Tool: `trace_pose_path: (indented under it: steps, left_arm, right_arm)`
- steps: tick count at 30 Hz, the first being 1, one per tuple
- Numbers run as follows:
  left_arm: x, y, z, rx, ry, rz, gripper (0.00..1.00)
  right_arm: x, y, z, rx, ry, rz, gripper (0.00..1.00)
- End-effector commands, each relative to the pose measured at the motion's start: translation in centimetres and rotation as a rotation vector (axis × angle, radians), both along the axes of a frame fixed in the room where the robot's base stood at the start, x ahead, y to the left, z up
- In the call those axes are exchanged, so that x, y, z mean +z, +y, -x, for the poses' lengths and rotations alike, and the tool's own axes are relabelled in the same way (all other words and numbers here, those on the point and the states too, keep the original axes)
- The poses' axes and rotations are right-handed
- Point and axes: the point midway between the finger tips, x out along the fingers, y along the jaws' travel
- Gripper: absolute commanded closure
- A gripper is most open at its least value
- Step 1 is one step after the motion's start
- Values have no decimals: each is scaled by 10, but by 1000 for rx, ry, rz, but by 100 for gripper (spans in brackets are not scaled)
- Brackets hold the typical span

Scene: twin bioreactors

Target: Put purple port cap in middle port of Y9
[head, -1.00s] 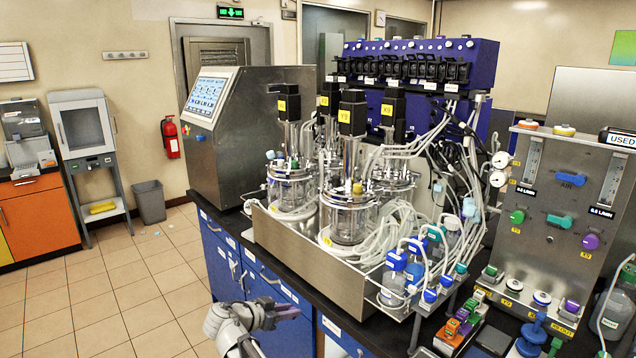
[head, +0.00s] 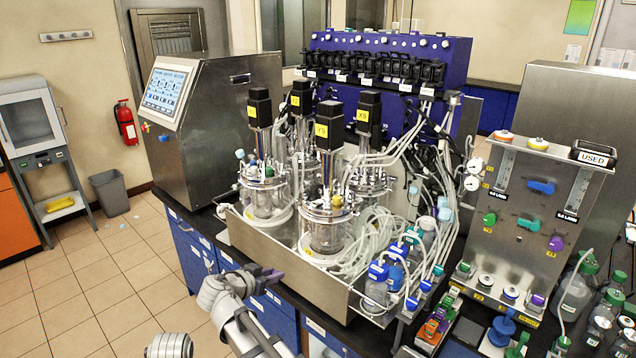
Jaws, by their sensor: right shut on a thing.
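The Y9 bioreactor (head: 325,235) is the front glass vessel with a steel lid. Its black motor (head: 333,120) carries a yellow Y9 label. A yellow cap (head: 336,201) sits on its lid. The other lid ports are too small to tell apart, so I cannot single out the middle one. My right gripper (head: 268,275) is in front of the bench, left of and below Y9, apart from it. It is shut on a small dark purple piece, the purple port cap (head: 275,275), mostly hidden by the fingers. My left gripper is out of view.
A steel tray wall (head: 290,262) stands in front of the vessels. Blue-capped bottles (head: 376,285) and loose tubing crowd the right of Y9. Other motor-topped vessels stand behind and left. A steel panel (head: 525,220) with coloured knobs stands at right. The floor at left is open.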

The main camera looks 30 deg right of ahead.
Motion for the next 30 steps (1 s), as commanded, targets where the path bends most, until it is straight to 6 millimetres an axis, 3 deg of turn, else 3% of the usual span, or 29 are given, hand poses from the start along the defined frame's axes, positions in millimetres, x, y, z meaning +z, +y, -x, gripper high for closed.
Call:
trace_pose_path:
  steps: [1, 3, 9, 15, 21, 30]
  left_arm:
    - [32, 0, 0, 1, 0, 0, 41]
    - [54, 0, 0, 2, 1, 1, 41]
    - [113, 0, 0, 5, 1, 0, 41]
    - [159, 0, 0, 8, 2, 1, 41]
    - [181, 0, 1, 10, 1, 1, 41]
    - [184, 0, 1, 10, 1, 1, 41]
  right_arm:
    - [32, -6, 7, 8, -1, -1, 100]
    - [53, -12, 11, 26, 0, 0, 100]
    - [113, -28, 23, 76, -3, 0, 100]
    - [160, -39, 33, 116, -7, 4, 100]
    - [184, -45, 38, 140, -11, 8, 100]
    - [187, -46, 39, 148, -11, 9, 100]
